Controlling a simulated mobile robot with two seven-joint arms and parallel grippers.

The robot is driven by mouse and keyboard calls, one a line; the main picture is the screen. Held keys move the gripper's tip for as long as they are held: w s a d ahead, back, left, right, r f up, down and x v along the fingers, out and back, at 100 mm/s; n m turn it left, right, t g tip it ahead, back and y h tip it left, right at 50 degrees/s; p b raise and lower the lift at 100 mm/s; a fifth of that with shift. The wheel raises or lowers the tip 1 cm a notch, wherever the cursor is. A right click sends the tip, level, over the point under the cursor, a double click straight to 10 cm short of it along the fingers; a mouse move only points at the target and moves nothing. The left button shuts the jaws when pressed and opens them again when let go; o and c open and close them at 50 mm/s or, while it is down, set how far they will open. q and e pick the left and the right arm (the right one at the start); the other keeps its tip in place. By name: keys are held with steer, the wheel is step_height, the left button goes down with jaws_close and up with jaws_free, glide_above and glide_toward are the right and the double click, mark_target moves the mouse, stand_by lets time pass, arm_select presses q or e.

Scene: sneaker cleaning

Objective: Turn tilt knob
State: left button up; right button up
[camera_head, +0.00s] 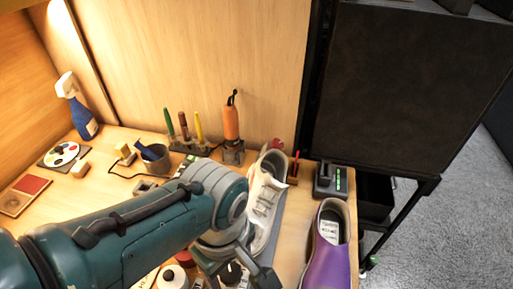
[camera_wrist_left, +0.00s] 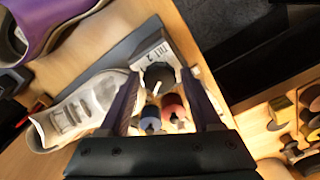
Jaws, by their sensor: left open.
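The black tilt knob (camera_wrist_left: 158,76) with a white pointer line sits on a pale panel marked TILT (camera_wrist_left: 150,52) at the end of a grey stand. In the head view, the knob (camera_head: 231,273) shows near the bottom edge. My left gripper (camera_wrist_left: 160,78) is open, its two fingers on either side of the knob as seen from the wrist. I cannot tell whether the fingers touch it. A white sneaker (camera_head: 263,205) rests on the stand; it also shows in the wrist view (camera_wrist_left: 75,110). My right gripper is not in view.
A purple shoe (camera_head: 328,255) stands at the right table edge, near a black device (camera_head: 330,180). Blue (camera_wrist_left: 150,119) and red (camera_wrist_left: 173,106) small bottles lie past the knob. A tool rack, an orange tool (camera_head: 231,122) and a spray bottle (camera_head: 78,108) stand at the back.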

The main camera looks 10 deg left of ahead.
arm_select(q)
steer(key=m, duration=1.5)
steer(key=shift+m, duration=0.4)
steer(key=shift+c, duration=0.3)
jaws_close()
steer(key=n, duration=0.4)
steer(key=shift+p, duration=0.3)
